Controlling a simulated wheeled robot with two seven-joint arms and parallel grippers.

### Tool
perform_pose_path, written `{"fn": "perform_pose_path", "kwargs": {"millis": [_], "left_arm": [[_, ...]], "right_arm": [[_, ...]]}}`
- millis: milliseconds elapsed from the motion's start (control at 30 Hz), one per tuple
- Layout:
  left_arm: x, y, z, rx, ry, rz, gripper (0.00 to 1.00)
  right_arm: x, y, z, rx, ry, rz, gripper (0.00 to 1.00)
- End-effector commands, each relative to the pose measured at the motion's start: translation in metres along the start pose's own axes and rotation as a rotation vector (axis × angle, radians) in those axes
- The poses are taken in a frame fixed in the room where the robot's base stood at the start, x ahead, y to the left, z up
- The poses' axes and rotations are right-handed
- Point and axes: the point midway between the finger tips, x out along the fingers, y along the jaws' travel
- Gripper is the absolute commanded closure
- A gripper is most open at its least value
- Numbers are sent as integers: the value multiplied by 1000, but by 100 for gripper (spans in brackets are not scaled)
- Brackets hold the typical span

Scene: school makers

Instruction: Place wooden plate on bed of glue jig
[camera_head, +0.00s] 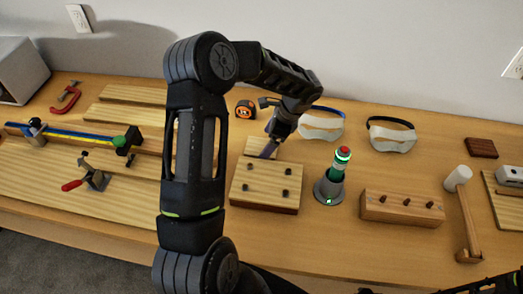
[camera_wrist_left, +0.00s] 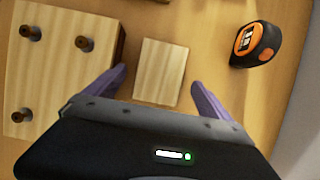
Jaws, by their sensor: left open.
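The wooden plate, a small pale rectangle (camera_wrist_left: 160,72), lies on the table in the left wrist view. In the head view the plate (camera_head: 255,144) is partly covered by my left gripper (camera_head: 269,149). The left gripper's purple fingers (camera_wrist_left: 160,92) are open, one on each side of the plate's near end, with gaps showing. A wooden block with dark pegs, seemingly the glue jig (camera_head: 265,202), sits just in front of the plate; it also shows in the left wrist view (camera_wrist_left: 62,75). Its top is bare between the pegs. My right gripper is not visible.
An orange and black tape measure (camera_head: 245,109) lies behind the plate. A green-lit device (camera_head: 328,190) stands right of the jig. A pegged wooden block (camera_head: 400,208) and a mallet (camera_head: 463,215) are farther right. Goggles (camera_head: 321,124) lie at the back.

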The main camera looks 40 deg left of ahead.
Motion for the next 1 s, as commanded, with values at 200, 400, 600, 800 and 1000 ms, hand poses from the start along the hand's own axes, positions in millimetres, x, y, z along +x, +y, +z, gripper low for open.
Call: {"fn": "perform_pose_path", "kwargs": {"millis": [200, 400, 600, 800, 1000], "left_arm": [[22, 0, -1, 1, 1, 0, 6], [21, 0, 0, 1, 1, 0, 6], [21, 0, 0, 1, 1, 0, 6], [21, 0, 0, 1, 1, 0, 8], [21, 0, 0, 1, 1, 0, 24]], "right_arm": [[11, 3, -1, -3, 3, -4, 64], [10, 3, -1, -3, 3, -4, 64], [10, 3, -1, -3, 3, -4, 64], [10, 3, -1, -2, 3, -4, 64], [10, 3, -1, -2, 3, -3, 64]]}}
